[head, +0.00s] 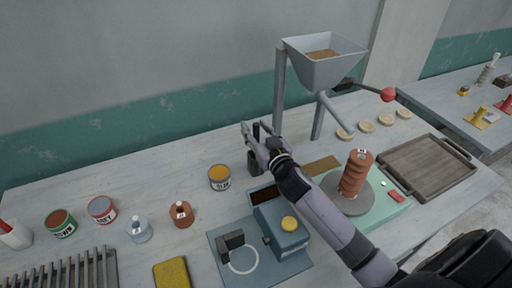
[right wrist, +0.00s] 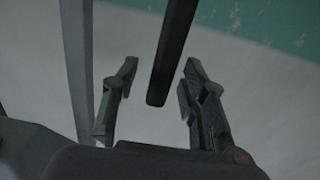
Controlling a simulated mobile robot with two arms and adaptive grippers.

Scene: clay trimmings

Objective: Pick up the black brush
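My right gripper (head: 254,128) is open above the back of the table, left of the hopper's post. A dark upright thing (head: 254,161), which looks like the black brush, stands just behind and below the fingers; the gripper partly hides it. In the right wrist view, a dark bar (right wrist: 168,60) reaches down from the top between the two spread fingers (right wrist: 160,80). Gaps show on both sides of it, and the fingers are not closed on it. Its upper end is cut off by the frame. My left gripper is not in view.
A grey hopper (head: 325,68) stands right of the gripper, its post close by. A yellow-topped can (head: 220,178), a blue box (head: 280,220) and a turntable with a stacked brown column (head: 355,175) are near my arm. A wooden tray (head: 428,170) lies at right.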

